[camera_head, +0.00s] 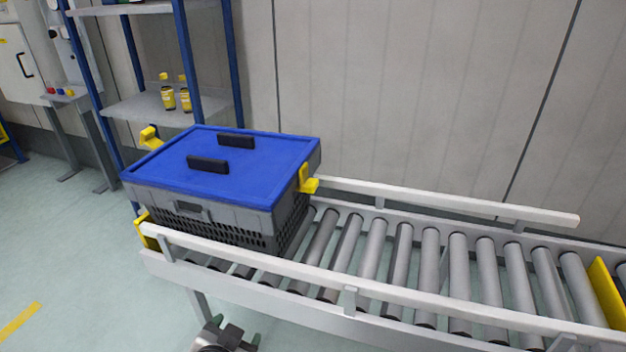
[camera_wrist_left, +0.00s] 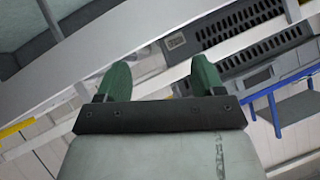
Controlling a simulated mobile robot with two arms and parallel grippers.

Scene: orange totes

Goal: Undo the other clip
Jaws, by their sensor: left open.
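A grey tote (camera_head: 200,212) with a blue lid (camera_head: 228,166) sits at the left end of the roller conveyor. Two black handles stand on the lid. One yellow clip (camera_head: 307,181) sticks out at the tote's right end. Another yellow clip (camera_head: 150,138) sticks out at its left end. I cannot tell how firmly either clip holds the lid. My left gripper (camera_head: 232,330) is low in front of the conveyor, apart from the tote and both clips. Its green fingers are spread and empty in the left wrist view (camera_wrist_left: 160,82), with the tote's slotted grey side (camera_wrist_left: 240,25) beyond.
The roller conveyor (camera_head: 430,275) has white side rails, and its rollers are bare right of the tote. Yellow end stops (camera_head: 606,290) stand at its ends. A blue-framed shelf (camera_head: 150,107) with two yellow-labelled bottles (camera_head: 168,98) stands behind the tote. Open floor lies at left.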

